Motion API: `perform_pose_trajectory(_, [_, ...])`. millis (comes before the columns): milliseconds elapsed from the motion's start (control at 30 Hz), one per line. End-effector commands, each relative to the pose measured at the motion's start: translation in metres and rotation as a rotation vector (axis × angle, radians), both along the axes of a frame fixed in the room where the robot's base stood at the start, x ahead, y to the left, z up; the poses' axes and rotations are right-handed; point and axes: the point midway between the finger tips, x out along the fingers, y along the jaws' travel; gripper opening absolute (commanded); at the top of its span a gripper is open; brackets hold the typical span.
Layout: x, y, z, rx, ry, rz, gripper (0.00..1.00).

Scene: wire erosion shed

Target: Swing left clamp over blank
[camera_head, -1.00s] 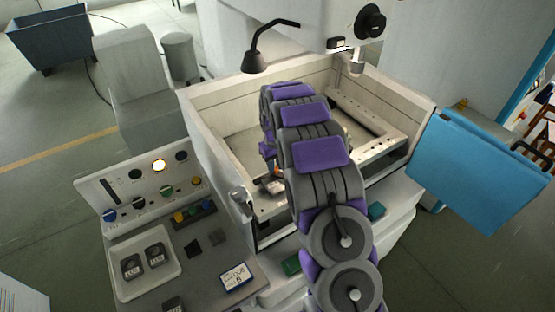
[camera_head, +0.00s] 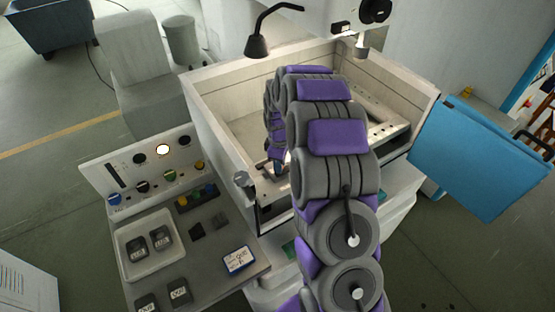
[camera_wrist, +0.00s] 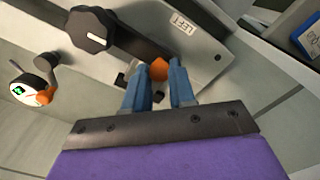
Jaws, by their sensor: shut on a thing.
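In the wrist view the left clamp is a dark bar (camera_wrist: 135,45) with a black knob (camera_wrist: 90,28). It lies on a pale metal rail beside a "LEFT" label (camera_wrist: 185,22). An orange tip (camera_wrist: 159,69) at the bar's near end sits between the blue fingers of my gripper (camera_wrist: 160,78), which is shut on it. In the head view my gripper (camera_head: 278,166) is low inside the machine tank, near its left front corner, and my arm hides much of the clamp area. I cannot make out the blank.
A dial gauge (camera_wrist: 30,88) with an orange knob stands left in the wrist view. The tank wall (camera_head: 215,125) surrounds the work area. A lamp (camera_head: 257,46) hangs above the back. A control panel (camera_head: 150,170) and a tray (camera_head: 130,273) stand at left; a blue door (camera_head: 465,155) is at right.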

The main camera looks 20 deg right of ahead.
Motion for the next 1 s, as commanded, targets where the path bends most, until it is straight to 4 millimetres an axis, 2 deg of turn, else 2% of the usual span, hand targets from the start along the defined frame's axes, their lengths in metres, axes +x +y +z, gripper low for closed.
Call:
perform_pose_trajectory(667, [-0.0048, -0.0018, 0.0003, -0.001, 0.0, 0.062, 0.0])
perform_pose_trajectory(700, [-0.005, -0.0018, 0.0003, -0.001, 0.0, 0.062, 0.26])
perform_pose_trajectory(933, [-0.0044, -0.0014, 0.0, -0.001, 0.001, 0.061, 0.48])
perform_pose_trajectory(1000, [-0.0042, -0.0014, -0.0001, -0.001, 0.001, 0.061, 0.5])
